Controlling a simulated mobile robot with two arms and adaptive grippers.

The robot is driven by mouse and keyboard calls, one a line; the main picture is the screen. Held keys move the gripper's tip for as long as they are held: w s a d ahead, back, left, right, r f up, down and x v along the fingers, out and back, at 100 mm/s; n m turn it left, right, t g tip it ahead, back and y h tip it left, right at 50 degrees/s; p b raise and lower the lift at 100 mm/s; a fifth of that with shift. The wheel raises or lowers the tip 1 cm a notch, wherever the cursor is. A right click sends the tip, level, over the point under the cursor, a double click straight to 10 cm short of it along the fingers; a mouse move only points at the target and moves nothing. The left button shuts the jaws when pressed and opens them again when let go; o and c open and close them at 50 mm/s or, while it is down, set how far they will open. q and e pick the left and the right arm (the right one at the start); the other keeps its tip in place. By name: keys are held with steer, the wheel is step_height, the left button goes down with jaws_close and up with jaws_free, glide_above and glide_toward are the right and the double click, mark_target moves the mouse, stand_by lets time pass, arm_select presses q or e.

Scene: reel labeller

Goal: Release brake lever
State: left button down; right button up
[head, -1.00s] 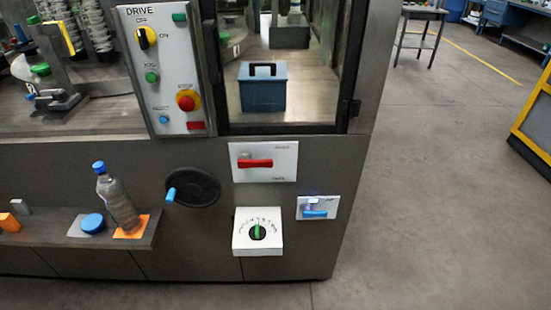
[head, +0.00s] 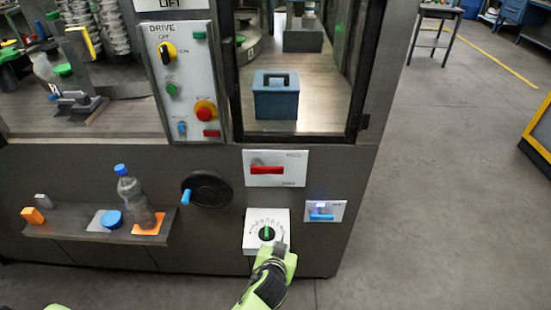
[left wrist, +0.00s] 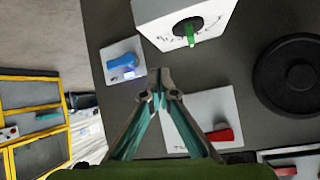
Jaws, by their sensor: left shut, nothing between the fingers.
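A red lever (head: 268,170) lies roughly level on a white plate (head: 297,158) on the machine's front; the plate's small lettering is unreadable, so I cannot confirm it is the brake lever. In the left wrist view the red lever (left wrist: 221,135) shows to the right of the fingers, with part of its plate hidden behind them. My left gripper (head: 279,248) is shut and empty, below the red lever and over the lower edge of the dial box. It also shows in the left wrist view (left wrist: 160,76), held off the panel. My right gripper is not in view.
A white dial box (head: 254,217) with a green pointer sticks out below the red lever. A blue-handled switch (head: 322,216) is to its right, a black handwheel (head: 208,189) to its left. A shelf (head: 70,232) holds a bottle (head: 134,200). The floor on the right is open.

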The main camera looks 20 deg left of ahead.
arm_select(q)
steer(key=w+a+r+n+t+y, duration=0.1)
steer(key=w+r+n, duration=0.1)
steer(key=r, duration=1)
steer(key=w+a+r+n+t+y+p, duration=0.1)
steer(key=a+r+t, duration=0.1)
steer(key=r, duration=1)
steer(key=shift+w+n+t+y, duration=0.3)
steer(key=shift+w+n, duration=0.1)
steer(key=shift+a+p, duration=0.1)
steer(key=shift+p, duration=0.2)
steer(key=p, duration=0.3)
glide_above(267, 167)
steer(key=s+d, duration=0.1)
steer(key=d, duration=0.2)
step_height(267, 167, down, 2)
step_height(267, 167, down, 3)
steer(key=shift+s+f, duration=0.1)
steer(key=shift+f, duration=0.75)
